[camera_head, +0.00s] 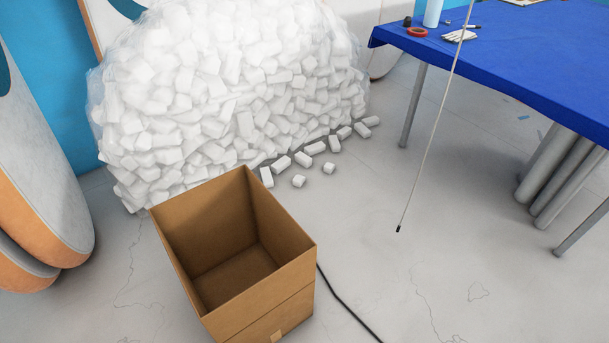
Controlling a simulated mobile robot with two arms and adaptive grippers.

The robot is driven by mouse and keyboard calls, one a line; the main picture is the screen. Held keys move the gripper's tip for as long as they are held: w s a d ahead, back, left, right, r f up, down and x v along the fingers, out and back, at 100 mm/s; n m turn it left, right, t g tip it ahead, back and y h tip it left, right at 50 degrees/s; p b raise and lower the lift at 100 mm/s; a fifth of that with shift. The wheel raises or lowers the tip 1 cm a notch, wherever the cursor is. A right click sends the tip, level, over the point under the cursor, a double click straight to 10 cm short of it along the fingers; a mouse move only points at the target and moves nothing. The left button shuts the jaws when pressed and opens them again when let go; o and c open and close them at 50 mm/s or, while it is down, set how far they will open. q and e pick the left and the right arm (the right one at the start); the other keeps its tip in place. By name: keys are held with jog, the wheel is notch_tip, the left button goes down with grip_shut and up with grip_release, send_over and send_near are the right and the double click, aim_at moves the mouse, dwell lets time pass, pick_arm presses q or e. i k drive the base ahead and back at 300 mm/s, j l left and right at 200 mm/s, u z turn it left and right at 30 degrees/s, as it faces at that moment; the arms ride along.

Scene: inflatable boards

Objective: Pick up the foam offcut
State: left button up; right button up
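White foam offcuts (230,95) fill a big clear bag that bulges across the upper left. Several loose foam offcuts lie on the floor at its lower right edge, among them one piece (329,168) a little apart from the others and another (298,181) nearer the box. I cannot tell which single piece the task means. Neither of my grippers is in view.
An open, empty cardboard box (222,250) stands in front of the bag. A black cable (345,303) runs from behind it. A blue-covered table (510,60) stands at right, grey rolls under it. A thin cord (430,140) hangs down. Boards (45,170) lean at left.

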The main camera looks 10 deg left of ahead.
aim_at(299, 180)
jog(key=i+l, duration=0.2)
jog(key=l, duration=0.15)
jog(key=i+l+u, duration=0.15)
jog(key=i+l, duration=0.3)
jog(key=l, duration=0.3)
jog(key=i+l+u, duration=0.15)
jog(key=l, duration=0.2)
jog(key=i+l, duration=0.25)
jog(key=l, duration=0.15)
jog(key=i+l+u, duration=0.15)
jog(key=l, duration=0.25)
jog(key=i+l+u, duration=0.2)
jog(key=i+l, duration=0.15)
jog(key=i, duration=0.3)
jog(key=i+l+u, duration=0.15)
jog(key=i+l, duration=0.3)
jog(key=i, duration=0.15)
